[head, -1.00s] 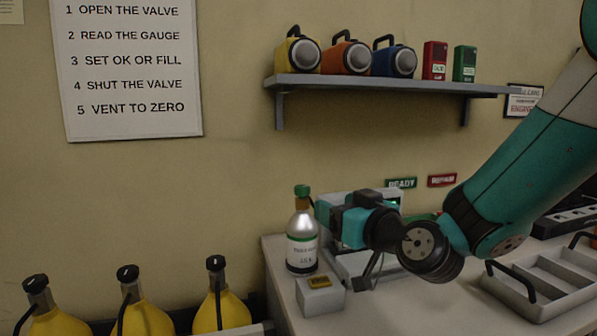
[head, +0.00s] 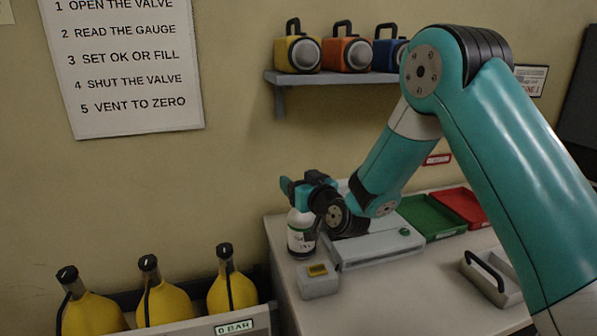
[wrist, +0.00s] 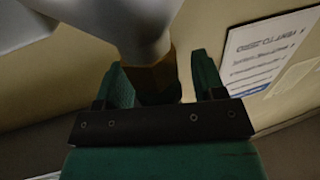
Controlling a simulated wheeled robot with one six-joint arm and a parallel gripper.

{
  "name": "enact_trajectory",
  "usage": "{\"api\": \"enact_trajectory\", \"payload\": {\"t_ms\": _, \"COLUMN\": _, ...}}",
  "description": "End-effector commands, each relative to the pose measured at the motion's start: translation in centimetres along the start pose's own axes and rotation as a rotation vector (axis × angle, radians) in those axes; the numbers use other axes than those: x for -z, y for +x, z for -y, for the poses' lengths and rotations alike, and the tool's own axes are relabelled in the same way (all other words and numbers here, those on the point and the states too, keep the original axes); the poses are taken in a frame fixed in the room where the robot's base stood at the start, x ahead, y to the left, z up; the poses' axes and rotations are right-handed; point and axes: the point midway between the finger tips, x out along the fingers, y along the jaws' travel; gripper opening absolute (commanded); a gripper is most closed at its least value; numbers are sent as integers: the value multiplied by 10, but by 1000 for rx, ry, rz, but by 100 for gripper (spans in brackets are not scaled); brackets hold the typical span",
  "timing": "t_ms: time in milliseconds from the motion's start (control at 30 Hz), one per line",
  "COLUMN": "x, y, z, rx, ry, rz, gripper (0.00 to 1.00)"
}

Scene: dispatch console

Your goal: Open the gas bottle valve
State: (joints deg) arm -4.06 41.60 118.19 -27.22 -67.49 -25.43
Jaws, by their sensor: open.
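The gas bottle (head: 300,241) is silver with a white label and stands upright at the left end of the counter. In the wrist view the silver bottle body (wrist: 140,25) and brass-brown neck (wrist: 152,75) show, with a dark knob (wrist: 160,92) below the neck. My gripper (wrist: 162,80) has its two green fingers on either side of the neck and knob, open, with a visible gap on the right. Contact on the left is unclear.
A small grey box with a yellow display (head: 318,283) stands in front of the bottle. A grey bench unit (head: 375,252) is to the right, then green (head: 430,217) and red (head: 466,206) trays. Several yellow bottles (head: 165,303) stand at lower left. A shelf (head: 335,77) hangs above.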

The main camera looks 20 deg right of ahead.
Motion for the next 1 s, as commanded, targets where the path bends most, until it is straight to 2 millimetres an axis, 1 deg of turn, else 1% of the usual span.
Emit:
{"api": "enact_trajectory", "payload": {"t_ms": 300, "x": 0, "y": 3, "z": 0, "rx": 0, "ry": 1, "rz": 0, "gripper": 63}}
{"api": "enact_trajectory", "payload": {"t_ms": 467, "x": 0, "y": 2, "z": 0, "rx": 0, "ry": 0, "rz": 0, "gripper": 26}}
{"api": "enact_trajectory", "payload": {"t_ms": 500, "x": 0, "y": 2, "z": 0, "rx": 0, "ry": 0, "rz": 0, "gripper": 17}}
{"api": "enact_trajectory", "payload": {"t_ms": 533, "x": 0, "y": 2, "z": 0, "rx": 0, "ry": 0, "rz": 0, "gripper": 14}}
{"api": "enact_trajectory", "payload": {"t_ms": 767, "x": -5, "y": 4, "z": -1, "rx": 9, "ry": 3, "rz": -2, "gripper": 14}}
{"api": "enact_trajectory", "payload": {"t_ms": 1000, "x": -9, "y": 7, "z": -2, "rx": 57, "ry": 9, "rz": -6, "gripper": 14}}
